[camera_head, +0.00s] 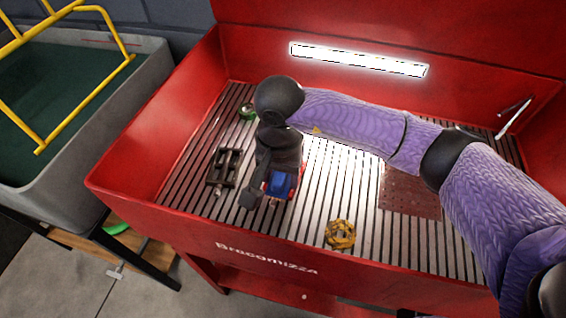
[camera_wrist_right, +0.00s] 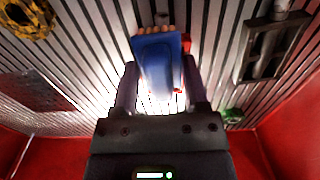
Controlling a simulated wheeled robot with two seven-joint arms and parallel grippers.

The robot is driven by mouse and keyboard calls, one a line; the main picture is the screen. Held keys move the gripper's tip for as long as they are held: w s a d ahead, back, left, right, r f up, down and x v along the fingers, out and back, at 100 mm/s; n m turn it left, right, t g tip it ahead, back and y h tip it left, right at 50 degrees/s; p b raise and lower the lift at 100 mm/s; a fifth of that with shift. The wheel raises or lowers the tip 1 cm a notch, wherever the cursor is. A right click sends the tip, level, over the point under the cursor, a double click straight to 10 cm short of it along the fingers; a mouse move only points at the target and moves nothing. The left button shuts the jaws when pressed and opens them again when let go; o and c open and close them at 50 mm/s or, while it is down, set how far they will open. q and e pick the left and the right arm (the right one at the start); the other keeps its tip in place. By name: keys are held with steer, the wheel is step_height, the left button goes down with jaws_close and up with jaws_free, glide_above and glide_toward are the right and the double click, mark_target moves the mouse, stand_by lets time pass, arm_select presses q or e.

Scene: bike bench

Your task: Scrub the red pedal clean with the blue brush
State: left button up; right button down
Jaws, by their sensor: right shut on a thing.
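The blue brush (camera_head: 280,185) is held by my right gripper (camera_head: 268,190) low over the slatted floor of the red basin. In the right wrist view, the blue brush (camera_wrist_right: 158,62) lies between the fingers of my right gripper (camera_wrist_right: 158,85), with tan bristles at its far end. Red parts, likely the red pedal (camera_wrist_right: 186,46), show just beside and behind the brush. The brush and gripper hide most of the pedal, so I cannot tell whether the bristles touch it. My left gripper is out of view.
A dark pedal (camera_head: 224,167) lies left of the gripper, and a green item (camera_head: 247,111) lies behind it. A yellow coiled item (camera_head: 340,234) lies near the front wall. A perforated reddish plate (camera_head: 410,193) lies under my right arm. Red basin walls (camera_head: 160,130) surround the slats.

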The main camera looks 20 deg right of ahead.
steer(key=shift+w+f, duration=0.1)
steer(key=shift+w+d+f+b, duration=0.1)
steer(key=shift+w+d+b, duration=0.3)
steer(key=shift+w+b, duration=0.2)
steer(key=shift+w+d+b, duration=0.6)
steer(key=shift+w+b, duration=0.05)
steer(key=shift+w, duration=0.15)
steer(key=shift+w+d, duration=0.1)
steer(key=shift+w, duration=0.05)
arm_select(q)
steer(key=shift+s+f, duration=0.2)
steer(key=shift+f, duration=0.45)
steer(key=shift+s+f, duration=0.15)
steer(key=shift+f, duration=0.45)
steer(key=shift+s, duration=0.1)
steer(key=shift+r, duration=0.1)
arm_select(e)
steer(key=shift+r, duration=0.2)
